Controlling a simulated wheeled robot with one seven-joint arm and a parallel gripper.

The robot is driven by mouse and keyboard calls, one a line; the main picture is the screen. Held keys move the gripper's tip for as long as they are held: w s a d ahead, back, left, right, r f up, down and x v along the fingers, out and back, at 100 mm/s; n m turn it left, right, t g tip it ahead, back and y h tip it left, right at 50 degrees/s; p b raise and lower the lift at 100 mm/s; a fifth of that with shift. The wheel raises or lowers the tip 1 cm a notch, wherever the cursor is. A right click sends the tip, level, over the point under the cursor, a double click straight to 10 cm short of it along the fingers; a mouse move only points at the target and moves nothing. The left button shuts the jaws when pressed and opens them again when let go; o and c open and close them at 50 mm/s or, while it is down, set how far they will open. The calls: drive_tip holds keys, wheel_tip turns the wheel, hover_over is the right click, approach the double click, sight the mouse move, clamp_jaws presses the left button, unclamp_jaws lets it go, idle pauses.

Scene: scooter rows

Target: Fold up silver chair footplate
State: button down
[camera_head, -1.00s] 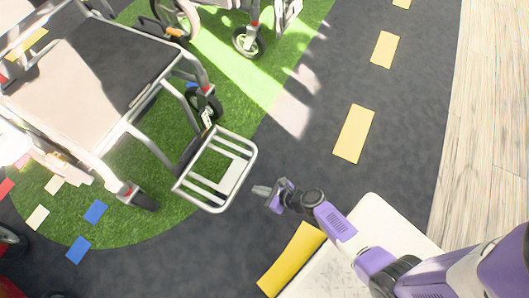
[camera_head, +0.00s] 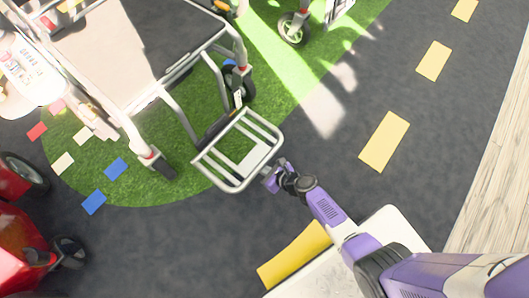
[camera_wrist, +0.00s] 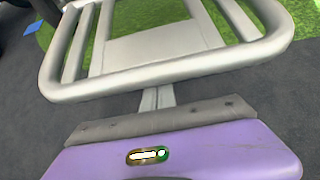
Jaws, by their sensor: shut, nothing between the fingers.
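The silver chair (camera_head: 112,48) stands at the upper left of the head view, with a dark seat and a silver tube frame. Its footplate (camera_head: 224,178), a silver tube frame with slats and a flat plate, is folded down and juts out over the dark floor. My gripper (camera_head: 273,175) is at the footplate's near right edge, its fingertips at or under the outer bar. In the wrist view the footplate's outer bar (camera_wrist: 170,73) crosses just beyond my gripper (camera_wrist: 157,98). The fingers are together with nothing between them. Whether they touch the bar I cannot tell.
Another wheeled chair's front wheel (camera_head: 293,28) is at the top. A red vehicle (camera_head: 25,240) stands at the lower left. Coloured tiles (camera_head: 115,168) lie on the green patch. The dark floor with yellow dashes (camera_head: 384,141) is clear to the right.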

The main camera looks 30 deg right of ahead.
sight(260, 163)
drive_tip(key=shift+w+a+r, duration=0.1)
drive_tip(key=shift+w+r, duration=0.05)
drive_tip(key=shift+w, duration=0.45)
drive_tip(key=shift+r, duration=0.1)
drive_tip(key=shift+s+r+p, duration=0.15)
drive_tip(key=shift+r+p, duration=1.75)
drive_tip(key=shift+p, duration=0.05)
drive_tip(key=r+p, duration=0.4)
drive_tip(key=shift+w, duration=0.2)
drive_tip(key=shift+f, duration=0.15)
